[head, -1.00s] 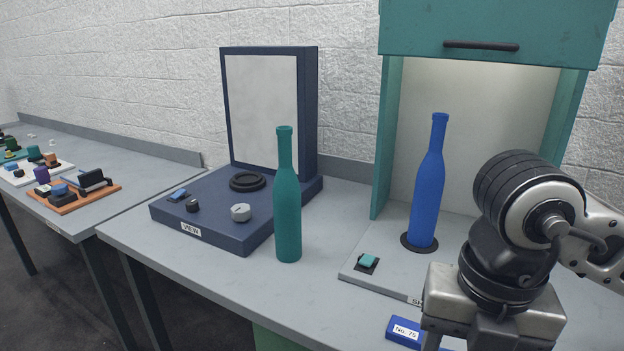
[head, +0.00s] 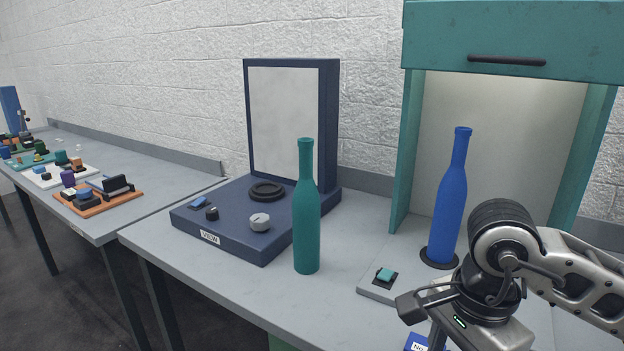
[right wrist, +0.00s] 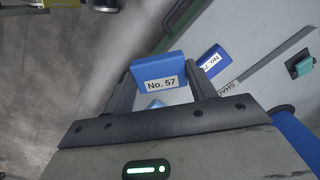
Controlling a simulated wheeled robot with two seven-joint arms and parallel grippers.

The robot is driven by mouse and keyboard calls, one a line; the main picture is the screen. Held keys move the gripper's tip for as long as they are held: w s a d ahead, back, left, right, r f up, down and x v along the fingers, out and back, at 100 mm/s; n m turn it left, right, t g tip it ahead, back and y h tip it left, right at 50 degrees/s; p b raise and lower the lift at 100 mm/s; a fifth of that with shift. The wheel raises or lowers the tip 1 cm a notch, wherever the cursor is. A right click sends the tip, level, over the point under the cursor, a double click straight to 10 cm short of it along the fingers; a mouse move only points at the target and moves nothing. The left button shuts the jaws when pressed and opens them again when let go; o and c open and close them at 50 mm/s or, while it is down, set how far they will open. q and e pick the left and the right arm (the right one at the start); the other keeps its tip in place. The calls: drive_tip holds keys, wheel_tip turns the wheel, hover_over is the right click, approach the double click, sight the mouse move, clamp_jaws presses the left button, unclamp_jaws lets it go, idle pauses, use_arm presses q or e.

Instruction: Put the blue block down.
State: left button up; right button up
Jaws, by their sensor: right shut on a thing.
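My right gripper (right wrist: 160,88) is shut on a blue block (right wrist: 157,74) with a white label reading "No. 57", seen in the right wrist view. In the head view my right wrist hangs at the lower right; its fingers and the held block are out of frame. A second blue block (right wrist: 212,60), its label partly hidden, lies on the grey table near its front edge; a corner of it shows in the head view (head: 418,343). The held block's height over the table is hard to tell. My left gripper is not in view.
A blue bottle (head: 449,205) stands on a black disc under the teal cabinet (head: 506,35). A teal push button (head: 386,274) is left of it. A teal bottle (head: 307,215) stands beside the navy VIEW base (head: 240,238). Bare tabletop (head: 335,305) lies between.

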drive_tip(key=n, duration=0.2)
drive_tip(key=w+f+n, duration=0.1)
drive_tip(key=n, duration=0.1)
drive_tip(key=f+n, duration=0.1)
drive_tip(key=n, duration=0.2)
drive_tip(key=shift+w+d, duration=0.2)
drive_tip(key=n, duration=0.2)
drive_tip(key=f+n, duration=0.1)
drive_tip(key=n, duration=0.1)
drive_tip(key=w+n, duration=0.1)
drive_tip(key=n, duration=0.1)
drive_tip(key=shift+d+f+n, duration=0.15)
drive_tip(key=shift+d+n, duration=0.15)
drive_tip(key=shift+d, duration=0.05)
drive_tip(key=shift+f, duration=0.1)
